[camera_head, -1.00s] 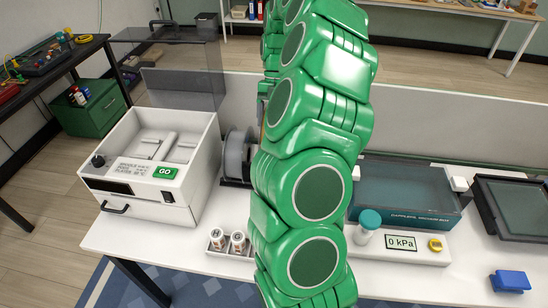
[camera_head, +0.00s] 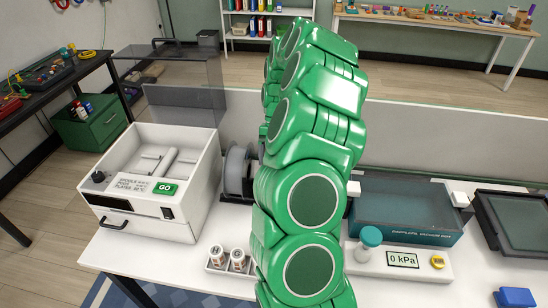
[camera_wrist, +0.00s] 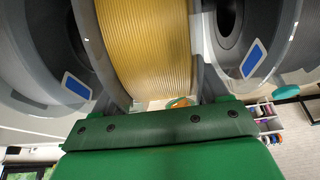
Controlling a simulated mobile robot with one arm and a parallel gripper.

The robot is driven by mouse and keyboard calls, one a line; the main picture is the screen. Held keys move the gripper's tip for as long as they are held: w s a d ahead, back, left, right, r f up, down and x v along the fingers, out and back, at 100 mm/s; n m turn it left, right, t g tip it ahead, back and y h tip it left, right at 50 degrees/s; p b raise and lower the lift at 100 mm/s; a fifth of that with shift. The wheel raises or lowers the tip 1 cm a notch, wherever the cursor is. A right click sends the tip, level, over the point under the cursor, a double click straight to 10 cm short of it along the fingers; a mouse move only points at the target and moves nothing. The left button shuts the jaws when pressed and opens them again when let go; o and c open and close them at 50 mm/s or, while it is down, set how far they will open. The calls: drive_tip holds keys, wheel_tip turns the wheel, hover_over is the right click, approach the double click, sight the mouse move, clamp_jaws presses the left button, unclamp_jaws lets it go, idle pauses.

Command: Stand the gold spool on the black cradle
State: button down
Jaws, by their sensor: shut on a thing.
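The gold spool (camera_wrist: 145,45) fills the upper middle of the wrist view, its gold winding between grey flanges. My gripper (camera_wrist: 150,72) is shut on it. Large grey discs with blue labels flank the winding on both sides. In the head view my green arm hides my gripper and most of what lies behind it. A grey spool flange (camera_head: 237,169) shows just left of the arm, with part of a black base, perhaps the black cradle (camera_head: 228,197), under it. I cannot tell whether this flange belongs to the gold spool or whether spool and cradle touch.
A white machine (camera_head: 150,180) with a green GO label stands left of the flange. A small tray (camera_head: 229,265) with two cylinders lies in front. Right of my arm are a teal-lidded box (camera_head: 405,205), a pressure gauge unit (camera_head: 420,268) and a dark framed tray (camera_head: 515,215).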

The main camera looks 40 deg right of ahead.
drive_tip(key=shift+f, duration=0.5)
idle(0.3)
unclamp_jaws()
drive_tip(key=shift+r, duration=0.1)
drive_tip(key=shift+r, duration=0.4)
drive_tip(key=v, duration=1.2)
drive_tip(key=shift+r, duration=0.1)
